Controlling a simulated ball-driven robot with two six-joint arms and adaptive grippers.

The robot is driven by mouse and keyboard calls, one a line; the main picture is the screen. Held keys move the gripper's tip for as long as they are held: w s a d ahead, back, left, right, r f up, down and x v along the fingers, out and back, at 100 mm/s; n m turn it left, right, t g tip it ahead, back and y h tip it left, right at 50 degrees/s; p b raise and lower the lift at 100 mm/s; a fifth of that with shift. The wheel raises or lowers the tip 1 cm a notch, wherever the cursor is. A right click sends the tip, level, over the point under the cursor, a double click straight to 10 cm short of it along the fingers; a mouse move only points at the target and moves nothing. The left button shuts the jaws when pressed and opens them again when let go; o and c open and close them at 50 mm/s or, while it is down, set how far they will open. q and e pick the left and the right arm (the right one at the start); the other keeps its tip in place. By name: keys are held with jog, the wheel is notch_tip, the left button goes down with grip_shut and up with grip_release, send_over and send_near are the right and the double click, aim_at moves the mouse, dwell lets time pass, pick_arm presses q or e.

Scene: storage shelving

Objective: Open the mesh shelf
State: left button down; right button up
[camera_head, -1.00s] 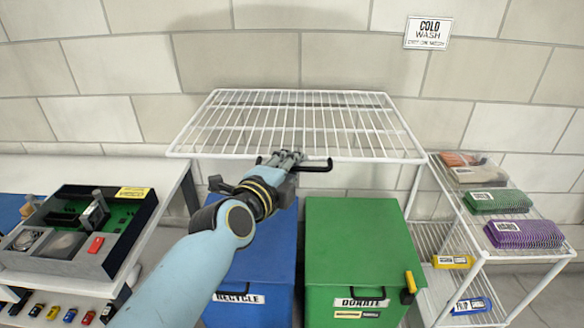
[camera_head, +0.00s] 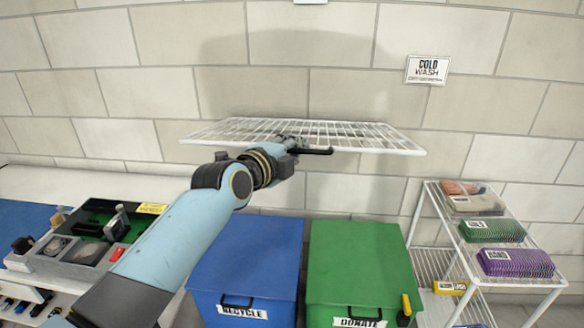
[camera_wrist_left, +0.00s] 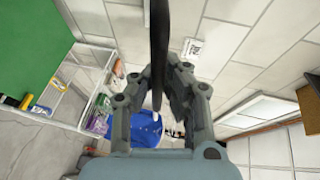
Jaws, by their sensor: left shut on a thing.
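The white mesh shelf (camera_head: 225,132) is against the tiled wall in the head view, seen at a low angle, almost edge-on. A black handle (camera_head: 321,152) is on its front edge. My left gripper (camera_head: 291,143) is shut on this handle, with the arm reaching up from the lower left. In the left wrist view, the dark handle bar (camera_wrist_left: 158,40) runs between the fingers of my left gripper (camera_wrist_left: 176,70). The gripper hides part of the handle. My right gripper does not show.
Below stand a blue recycle bin (camera_head: 247,262) and a green donate bin (camera_head: 360,262). A white wire rack (camera_head: 470,262) with colored stacks is at right. A white counter (camera_head: 100,183) with a dark equipment box (camera_head: 75,257) is at left. The wall above the shelf is clear.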

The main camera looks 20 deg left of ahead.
pick_arm(q)
jog(key=r, duration=0.2)
jog(key=shift+w+a+r+p, duration=0.1)
jog(key=shift+w+r+p, duration=0.2)
jog(key=shift+w+p, duration=0.1)
jog(key=c, duration=1.4)
grip_release()
jog(key=shift+s+r, duration=0.1)
jog(key=shift+s, duration=0.1)
jog(key=v, duration=1.2)
